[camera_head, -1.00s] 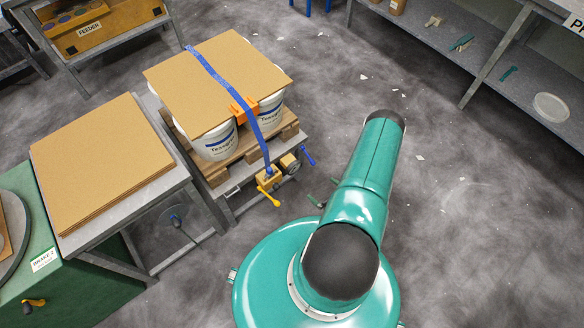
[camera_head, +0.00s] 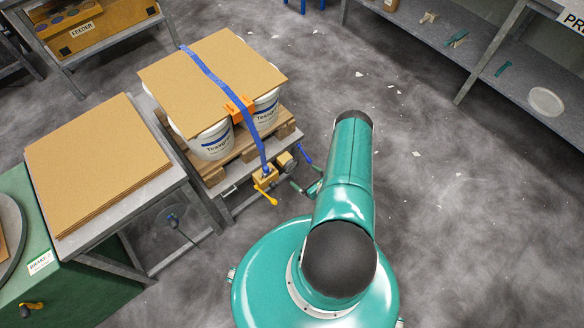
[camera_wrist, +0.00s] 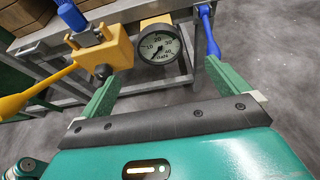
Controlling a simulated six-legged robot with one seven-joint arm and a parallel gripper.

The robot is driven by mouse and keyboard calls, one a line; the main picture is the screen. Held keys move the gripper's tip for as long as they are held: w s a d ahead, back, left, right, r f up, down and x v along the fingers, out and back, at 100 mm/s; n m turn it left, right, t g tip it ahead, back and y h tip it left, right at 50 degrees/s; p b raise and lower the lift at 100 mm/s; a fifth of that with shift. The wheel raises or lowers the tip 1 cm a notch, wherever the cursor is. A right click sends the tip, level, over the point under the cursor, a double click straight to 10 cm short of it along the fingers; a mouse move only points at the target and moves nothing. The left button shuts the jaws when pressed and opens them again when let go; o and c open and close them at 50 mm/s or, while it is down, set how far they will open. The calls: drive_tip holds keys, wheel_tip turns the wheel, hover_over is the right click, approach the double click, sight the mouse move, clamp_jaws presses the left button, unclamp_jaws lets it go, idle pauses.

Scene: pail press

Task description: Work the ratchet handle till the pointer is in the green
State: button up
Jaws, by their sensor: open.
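A yellow ratchet body (camera_wrist: 103,50) grips the blue strap (camera_wrist: 72,17) in the wrist view. A yellow handle (camera_wrist: 35,92) reaches from it to the lower left. A round white gauge (camera_wrist: 159,45) with black numbers sits right of it on a yellow mount; its pointer is too small to read surely, and I make out no green band. A blue handle (camera_wrist: 208,32) stands right of the gauge. My gripper (camera_wrist: 160,74) is open and empty, its green fingers either side of the gauge in the picture. The ratchet (camera_head: 265,177) also shows in the head view, left of my gripper.
The strap crosses a cardboard sheet (camera_head: 165,82) over white pails (camera_head: 212,142) on a pallet. A table with stacked cardboard (camera_head: 95,160) stands left. A long grey shelf (camera_head: 480,70) is at the upper right. Open floor lies between.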

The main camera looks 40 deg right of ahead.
drive_tip(key=shift+s, duration=0.1)
drive_tip(key=v, duration=1)
